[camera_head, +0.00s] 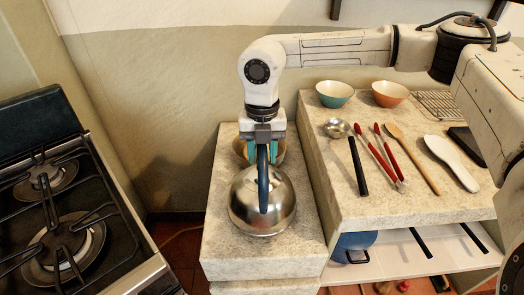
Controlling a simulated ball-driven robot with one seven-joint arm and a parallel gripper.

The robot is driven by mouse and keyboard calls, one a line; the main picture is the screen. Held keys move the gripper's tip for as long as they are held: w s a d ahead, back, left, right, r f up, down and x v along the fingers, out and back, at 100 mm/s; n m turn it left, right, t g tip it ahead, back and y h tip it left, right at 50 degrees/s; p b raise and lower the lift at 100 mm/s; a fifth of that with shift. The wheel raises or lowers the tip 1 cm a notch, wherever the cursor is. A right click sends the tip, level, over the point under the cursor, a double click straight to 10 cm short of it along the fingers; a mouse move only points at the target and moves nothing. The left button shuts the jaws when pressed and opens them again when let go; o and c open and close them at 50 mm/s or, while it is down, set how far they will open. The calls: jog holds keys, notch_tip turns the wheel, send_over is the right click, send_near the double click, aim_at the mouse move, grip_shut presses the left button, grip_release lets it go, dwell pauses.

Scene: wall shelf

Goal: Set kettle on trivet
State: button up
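The kettle (247,211) is a round, shiny steel body with a dark blue arched handle. It appears to sit upright on the left stone counter. My gripper (262,153) points down at the far end of the handle, with its teal fingers on either side of the handle. I cannot tell whether the fingers press on the handle or stand apart from it. A wire rack (435,103), which may be the trivet, lies at the back right of the right counter. A dark flat square (467,143) lies near it, partly hidden by my arm.
A tan bowl (240,148) stands right behind the kettle. Teal (335,94) and orange (390,94) bowls, a ladle (359,165), red tongs (378,155), a wooden spoon (415,160) and a white spatula (453,163) occupy the right counter (350,209). A stove (120,225) stands left, across a floor gap.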

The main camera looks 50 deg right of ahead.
jog(key=shift+o, duration=1.1)
jog(key=shift+r, duration=0.15)
notch_tip(320, 180, up, 12)
